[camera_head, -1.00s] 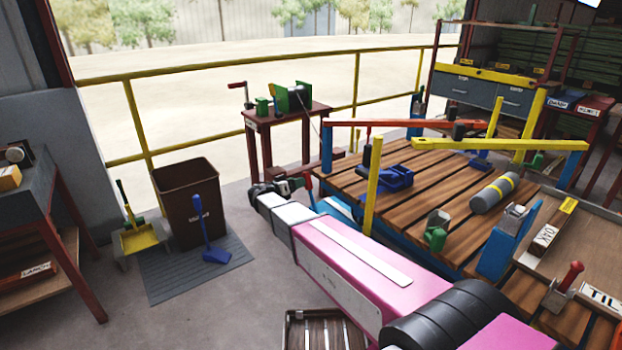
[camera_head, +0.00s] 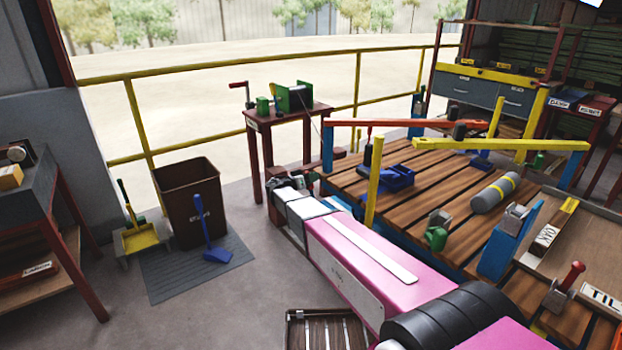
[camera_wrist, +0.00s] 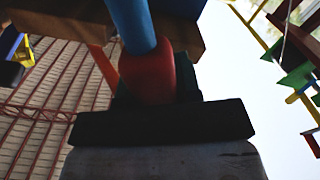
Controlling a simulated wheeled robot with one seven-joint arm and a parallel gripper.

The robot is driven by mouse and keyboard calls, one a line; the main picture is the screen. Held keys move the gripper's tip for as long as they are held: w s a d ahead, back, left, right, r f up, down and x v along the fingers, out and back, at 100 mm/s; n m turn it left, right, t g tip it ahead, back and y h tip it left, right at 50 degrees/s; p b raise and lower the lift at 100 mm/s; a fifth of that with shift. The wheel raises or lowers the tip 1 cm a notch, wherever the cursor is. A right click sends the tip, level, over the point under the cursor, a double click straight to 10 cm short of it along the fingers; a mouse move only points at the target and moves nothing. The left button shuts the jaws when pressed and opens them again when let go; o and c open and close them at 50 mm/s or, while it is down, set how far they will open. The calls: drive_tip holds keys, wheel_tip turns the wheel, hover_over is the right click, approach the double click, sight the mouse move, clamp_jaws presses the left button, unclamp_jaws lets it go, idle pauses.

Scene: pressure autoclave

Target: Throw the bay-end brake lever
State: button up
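A lever with a red grip (camera_wrist: 152,78) and a blue shaft (camera_wrist: 132,25) fills the upper middle of the wrist view. I take it to be the brake lever. My gripper (camera_wrist: 160,118) shows dark below and behind the grip; its fingertips are largely hidden, so I cannot tell if it is closed on the grip. In the head view my gripper (camera_head: 308,176) is at the near-left corner of the slatted wooden platform (camera_head: 340,184), beyond my pink arm. The lever cannot be made out there.
A yellow post (camera_head: 373,185) stands close to my arm's right side. A red winch table (camera_head: 285,118) is behind my gripper. A brown bin (camera_head: 190,205) and blue scoop (camera_head: 212,230) are on the left. Open floor lies between bin and arm.

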sight(356, 200)
drive_tip(key=s+d+r+m, duration=0.1)
drive_tip(key=s+d, duration=0.1)
drive_tip(key=s, duration=0.1)
drive_tip(key=s+d+m, duration=0.2)
drive_tip(key=s, duration=0.1)
drive_tip(key=s+d+r+m, duration=0.1)
drive_tip(key=s+d, duration=0.1)
drive_tip(key=s, duration=0.1)
drive_tip(key=shift+r, duration=0.35)
clamp_jaws()
drive_tip(key=s+d+m, duration=0.2)
drive_tip(key=s, duration=0.1)
drive_tip(key=s+d+f+m, duration=0.1)
drive_tip(key=s+d, duration=0.1)
drive_tip(key=s, duration=0.1)
drive_tip(key=s+d+f+m, duration=0.1)
drive_tip(key=s+d+m, duration=0.1)
drive_tip(key=s, duration=0.1)
drive_tip(key=shift+s+d+f+m, duration=0.15)
drive_tip(key=shift+s+d+m, duration=0.05)
drive_tip(key=shift+s+m, duration=0.1)
drive_tip(key=shift+s+d+f+m, duration=0.3)
drive_tip(key=shift+s+f, duration=0.05)
drive_tip(key=shift+s, duration=0.1)
drive_tip(key=o, duration=1)
unclamp_jaws()
drive_tip(key=shift+o, duration=0.2)
drive_tip(key=shift+a, duration=0.1)
